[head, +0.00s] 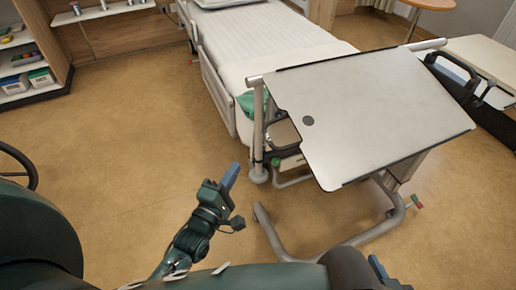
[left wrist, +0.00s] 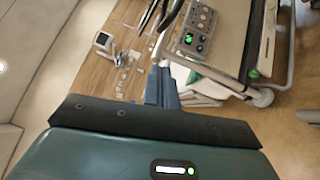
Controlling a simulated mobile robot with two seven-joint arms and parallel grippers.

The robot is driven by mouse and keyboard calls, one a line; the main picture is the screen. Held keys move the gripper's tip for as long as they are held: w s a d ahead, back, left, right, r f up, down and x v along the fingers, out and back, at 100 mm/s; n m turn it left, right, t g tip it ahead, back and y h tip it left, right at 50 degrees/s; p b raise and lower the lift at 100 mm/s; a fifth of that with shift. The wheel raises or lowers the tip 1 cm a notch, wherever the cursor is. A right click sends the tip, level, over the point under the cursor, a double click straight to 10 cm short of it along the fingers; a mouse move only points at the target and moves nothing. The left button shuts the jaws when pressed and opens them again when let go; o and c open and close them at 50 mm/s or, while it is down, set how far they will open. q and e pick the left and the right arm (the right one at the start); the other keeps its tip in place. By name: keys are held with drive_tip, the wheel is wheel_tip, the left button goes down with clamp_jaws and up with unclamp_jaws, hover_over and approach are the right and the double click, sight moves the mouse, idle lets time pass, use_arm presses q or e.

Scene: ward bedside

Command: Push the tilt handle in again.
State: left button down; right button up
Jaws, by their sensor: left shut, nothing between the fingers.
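A pale overbed table top (head: 385,105) stands tilted across the foot of the bed. A small red-and-green piece (head: 416,201) sticks out low on the right of its frame; I cannot tell whether this is the tilt handle. No other handle can be made out clearly. My left gripper (head: 230,177) is shut and empty, over open floor to the left of the table. Its shut blue fingers also show in the left wrist view (left wrist: 160,88). A blue tip (head: 377,267) at the bottom edge seems to belong to my right gripper; its jaws cannot be made out.
The bed (head: 265,45) is behind the table, with a green cloth (head: 250,103) at its end. The table's curved grey foot (head: 270,232) lies on the floor near me. Open floor spreads to the left.

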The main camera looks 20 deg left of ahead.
use_arm(q)
drive_tip(key=w+d+r, duration=0.1)
drive_tip(key=w+d, duration=0.2)
drive_tip(key=w, duration=0.5)
drive_tip(key=shift+w+d+r, duration=0.25)
drive_tip(key=shift+d, duration=0.15)
use_arm(e)
drive_tip(key=shift+d, duration=0.1)
drive_tip(key=shift+r, duration=0.1)
